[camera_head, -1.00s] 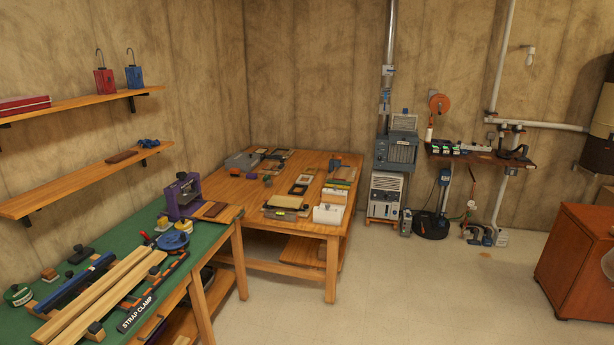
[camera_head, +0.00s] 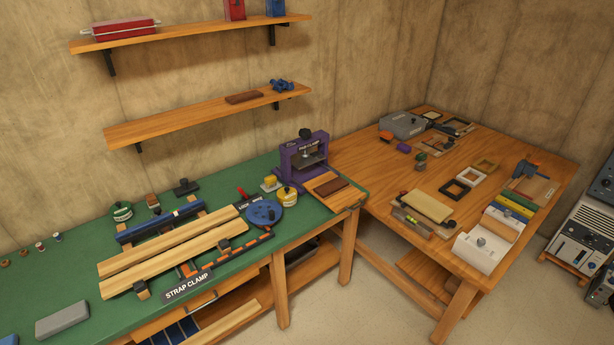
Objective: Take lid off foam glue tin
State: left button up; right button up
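I cannot read a label that names the foam glue tin. A small round green and white tin (camera_head: 121,212) with a dark knob on top stands at the back left of the green bench (camera_head: 75,265). A yellow tin (camera_head: 287,197) with a pale label and a dark knob stands near the purple pad clamp. A small green, dark-topped container (camera_head: 421,161) stands on the wooden table. All three look upright with their tops on. Neither of my grippers is in view.
Boards in a strap clamp (camera_head: 175,250) cover the bench middle. A blue disc (camera_head: 264,213) and the purple pad clamp (camera_head: 303,160) stand to the right. The wooden table (camera_head: 375,165) carries frames and boxes. Two wall shelves (camera_head: 180,127) hang above.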

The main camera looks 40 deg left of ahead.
aim_at(287, 194)
jog(key=u, duration=0.35)
jog(key=i, duration=1.1)
jog(key=u, duration=1.75)
jog(key=i, duration=1)
jog(key=u, duration=0.8)
